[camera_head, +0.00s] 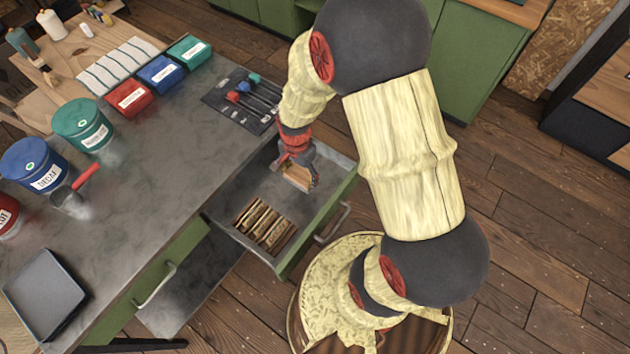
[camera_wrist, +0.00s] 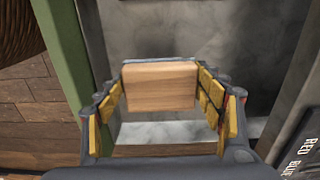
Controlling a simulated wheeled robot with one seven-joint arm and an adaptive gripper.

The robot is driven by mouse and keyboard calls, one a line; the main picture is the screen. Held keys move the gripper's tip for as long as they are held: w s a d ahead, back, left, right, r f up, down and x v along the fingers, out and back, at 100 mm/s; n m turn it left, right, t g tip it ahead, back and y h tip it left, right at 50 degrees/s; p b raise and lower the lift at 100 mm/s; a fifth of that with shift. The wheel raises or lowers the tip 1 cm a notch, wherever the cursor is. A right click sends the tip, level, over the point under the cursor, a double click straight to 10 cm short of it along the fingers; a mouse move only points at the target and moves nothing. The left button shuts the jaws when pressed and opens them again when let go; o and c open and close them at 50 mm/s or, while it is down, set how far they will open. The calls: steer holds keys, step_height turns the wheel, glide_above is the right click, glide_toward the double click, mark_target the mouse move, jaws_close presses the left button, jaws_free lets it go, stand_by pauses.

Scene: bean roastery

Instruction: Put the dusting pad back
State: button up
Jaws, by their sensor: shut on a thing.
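The dusting pad (camera_head: 296,177) appears to be the light wooden block in my gripper (camera_head: 298,172). In the wrist view the block (camera_wrist: 160,86) lies between the yellow-padded fingers of my gripper (camera_wrist: 165,100), which are shut on it. My gripper is inside the outline of the open grey drawer (camera_head: 322,222), toward its back right part. I cannot tell whether the block touches the drawer floor. Several dark-edged wooden pieces (camera_head: 264,225) lie side by side in the near left part of the drawer. The pad's underside is hidden.
The drawer floor between my gripper and the wooden pieces is clear. A dark mat (camera_head: 240,98) with coloured-handled tools lies on the grey counter (camera_head: 160,165). Labelled tubs, a scoop (camera_head: 75,195) and a dark tray (camera_head: 45,293) stand farther left. A green drawer front (camera_head: 318,228) bounds the right.

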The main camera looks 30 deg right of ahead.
steer(key=d+f+b, duration=0.2)
steer(key=d+f, duration=0.4)
steer(key=shift+f, duration=0.15)
steer(key=shift+f+b, duration=0.75)
steer(key=shift+f, duration=0.85)
steer(key=shift+f, duration=0.1)
steer(key=o, duration=1.1)
